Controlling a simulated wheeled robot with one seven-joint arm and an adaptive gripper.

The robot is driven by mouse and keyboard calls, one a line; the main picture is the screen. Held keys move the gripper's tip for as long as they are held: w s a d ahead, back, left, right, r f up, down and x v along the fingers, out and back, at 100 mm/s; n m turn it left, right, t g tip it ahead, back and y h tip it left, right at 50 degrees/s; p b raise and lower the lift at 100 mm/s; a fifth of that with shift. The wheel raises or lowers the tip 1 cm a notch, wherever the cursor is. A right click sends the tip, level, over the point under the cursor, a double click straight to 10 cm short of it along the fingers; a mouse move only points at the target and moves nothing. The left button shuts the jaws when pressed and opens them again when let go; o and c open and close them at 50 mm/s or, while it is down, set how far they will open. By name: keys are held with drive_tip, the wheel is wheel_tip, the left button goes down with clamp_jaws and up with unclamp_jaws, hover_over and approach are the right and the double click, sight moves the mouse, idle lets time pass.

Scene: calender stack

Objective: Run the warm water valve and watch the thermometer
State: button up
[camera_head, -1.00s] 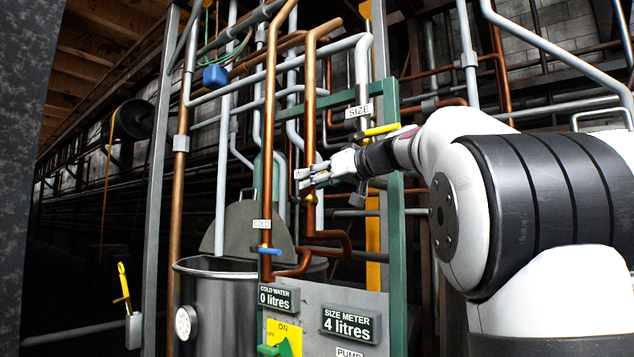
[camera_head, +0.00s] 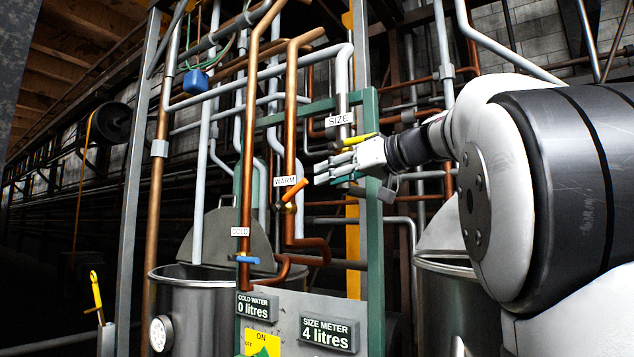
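The warm water valve is an orange handle (camera_head: 294,190) on a copper pipe, slanting up to the right, beside a WARM label (camera_head: 285,181). My gripper (camera_head: 317,173) is just right of the handle, apart from it in the picture. Its fingers point left with a gap between them, and nothing shows in them. The thermometer looks to be the round white dial (camera_head: 159,333) on the steel tank (camera_head: 200,300) at lower left. Its reading is too small to make out.
A blue COLD handle (camera_head: 246,259) sits lower left, and a yellow SIZE handle (camera_head: 360,138) just above my gripper. The panel displays (camera_head: 329,333) read cold water 0 litres and size meter 4 litres. A green post (camera_head: 375,240) and pipes crowd the gripper.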

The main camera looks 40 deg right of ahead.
drive_tip(key=shift+s, duration=0.3)
